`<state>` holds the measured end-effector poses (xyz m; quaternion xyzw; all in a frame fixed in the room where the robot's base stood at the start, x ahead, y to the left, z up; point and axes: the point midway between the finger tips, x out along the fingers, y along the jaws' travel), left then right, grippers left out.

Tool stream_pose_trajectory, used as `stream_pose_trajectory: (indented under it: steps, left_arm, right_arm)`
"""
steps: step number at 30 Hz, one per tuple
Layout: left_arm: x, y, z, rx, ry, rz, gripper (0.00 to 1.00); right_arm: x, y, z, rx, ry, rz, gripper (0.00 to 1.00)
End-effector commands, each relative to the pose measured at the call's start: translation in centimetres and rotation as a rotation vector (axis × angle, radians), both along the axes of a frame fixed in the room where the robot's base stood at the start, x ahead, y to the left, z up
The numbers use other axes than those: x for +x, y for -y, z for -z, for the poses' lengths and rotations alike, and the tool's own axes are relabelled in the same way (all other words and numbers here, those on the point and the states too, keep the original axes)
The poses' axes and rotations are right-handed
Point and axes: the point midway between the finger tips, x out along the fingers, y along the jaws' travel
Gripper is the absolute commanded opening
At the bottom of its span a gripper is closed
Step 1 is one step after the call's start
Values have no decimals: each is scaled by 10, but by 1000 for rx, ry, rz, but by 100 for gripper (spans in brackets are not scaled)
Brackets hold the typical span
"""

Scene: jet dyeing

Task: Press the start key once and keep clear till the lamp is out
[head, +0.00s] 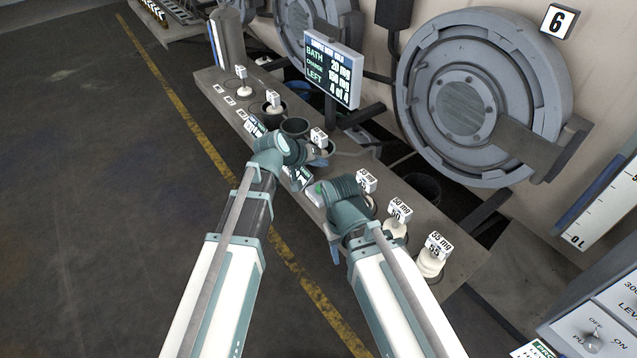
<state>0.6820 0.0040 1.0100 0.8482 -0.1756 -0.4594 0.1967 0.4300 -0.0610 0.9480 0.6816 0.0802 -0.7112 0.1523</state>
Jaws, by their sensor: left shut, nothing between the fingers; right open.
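My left gripper (312,156) is shut and empty, over the middle of a low bench beside the machine. My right gripper (322,194) is open, lower and nearer, over the same bench; its wrist hides most of its fingers. I cannot make out a start key or a lit lamp. A control panel (600,318) at the bottom right shows a knob (592,342) with OFF and ON marks, and is partly cut off. A display (333,69) reads BATH 20 mg, CHANGE, LEFT 4 of 4. Both grippers are well apart from the panel.
The bench (455,262) carries several white labelled stoppers, including a 55 mg one (432,262), and dark cups (295,126). A large round door (480,95) marked 6 stands behind. A white scale (605,212) is at right. The floor (90,200) at left is clear.

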Motion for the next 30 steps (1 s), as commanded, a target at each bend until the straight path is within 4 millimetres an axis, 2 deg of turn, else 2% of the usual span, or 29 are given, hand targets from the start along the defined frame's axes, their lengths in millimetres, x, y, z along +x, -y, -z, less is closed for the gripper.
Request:
stream_pose_trajectory:
  steps: [3,17,23,30]
  left_arm:
    - [6,-1,-4,-14,10,-11,0]
    - [6,-1,-2,-15,11,-11,0]
    - [6,-1,11,-14,11,-12,0]
    - [6,-1,40,-14,11,-12,0]
  right_arm:
    - [0,0,-1,0,0,0,50]
    - [0,0,1,0,0,0,50]
    - [0,0,14,0,0,0,50]
    - [0,0,43,0,0,0,50]
